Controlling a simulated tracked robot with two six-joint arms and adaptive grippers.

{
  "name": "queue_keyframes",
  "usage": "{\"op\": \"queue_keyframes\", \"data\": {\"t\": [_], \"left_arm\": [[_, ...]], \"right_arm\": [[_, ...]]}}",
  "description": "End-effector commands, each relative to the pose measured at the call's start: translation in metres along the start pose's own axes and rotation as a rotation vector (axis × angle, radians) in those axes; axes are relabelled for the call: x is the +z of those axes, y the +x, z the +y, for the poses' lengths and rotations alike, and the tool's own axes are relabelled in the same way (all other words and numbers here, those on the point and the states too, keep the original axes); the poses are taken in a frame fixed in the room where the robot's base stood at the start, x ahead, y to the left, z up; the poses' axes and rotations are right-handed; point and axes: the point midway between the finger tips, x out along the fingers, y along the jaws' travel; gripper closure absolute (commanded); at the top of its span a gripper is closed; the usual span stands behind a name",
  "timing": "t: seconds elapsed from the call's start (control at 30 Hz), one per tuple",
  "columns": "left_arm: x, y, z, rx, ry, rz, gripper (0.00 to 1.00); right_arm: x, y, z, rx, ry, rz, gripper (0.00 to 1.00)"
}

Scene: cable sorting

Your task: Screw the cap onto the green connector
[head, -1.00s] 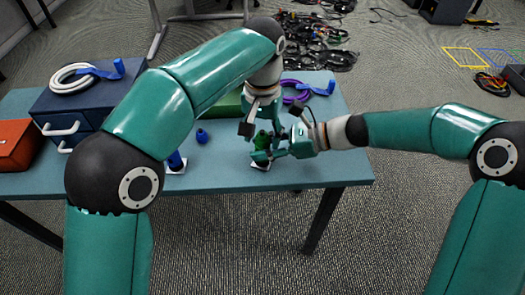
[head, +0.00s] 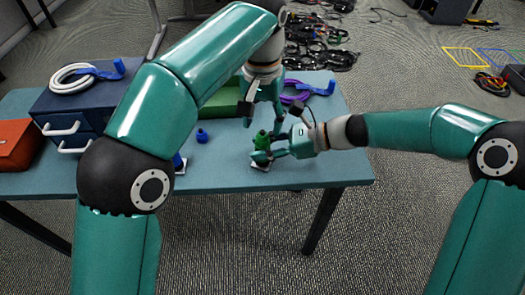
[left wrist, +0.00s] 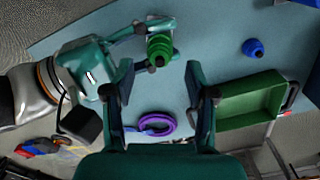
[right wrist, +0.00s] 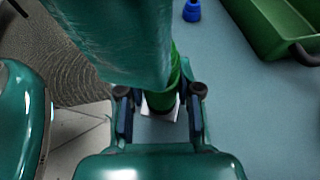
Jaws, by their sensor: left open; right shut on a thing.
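The green connector (head: 262,142) stands upright on a small white base (head: 260,167) near the table's front edge. My right gripper (head: 263,155) is shut on it from the right. The green top, where a cap would sit, shows from above in the left wrist view (left wrist: 160,50); I cannot make out a seam between cap and connector. My left gripper (head: 264,119) is open and empty above the connector, its fingers apart from it. In the right wrist view the connector (right wrist: 162,100) stands between the right fingers, its upper part hidden by my left arm.
A small blue part (head: 202,136) stands to the left; another blue piece (head: 178,161) is partly hidden by my left arm. A green tray (head: 226,106) and a purple cable coil (head: 296,98) lie behind. A dark blue drawer box (head: 75,115) is at the left.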

Motion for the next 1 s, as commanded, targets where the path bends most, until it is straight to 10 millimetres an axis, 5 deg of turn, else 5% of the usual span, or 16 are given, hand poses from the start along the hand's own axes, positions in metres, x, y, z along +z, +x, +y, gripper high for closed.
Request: {"op": "queue_keyframes", "data": {"t": [0.5,1.0], "left_arm": [[0.000,-0.035,0.000,0.000,0.000,0.001,0.48],[0.000,-0.028,0.000,-0.001,0.000,-0.002,0.48]], "right_arm": [[0.000,0.000,0.000,0.000,0.000,0.000,1.00],[0.000,0.000,0.000,0.000,0.000,0.000,1.00]]}}
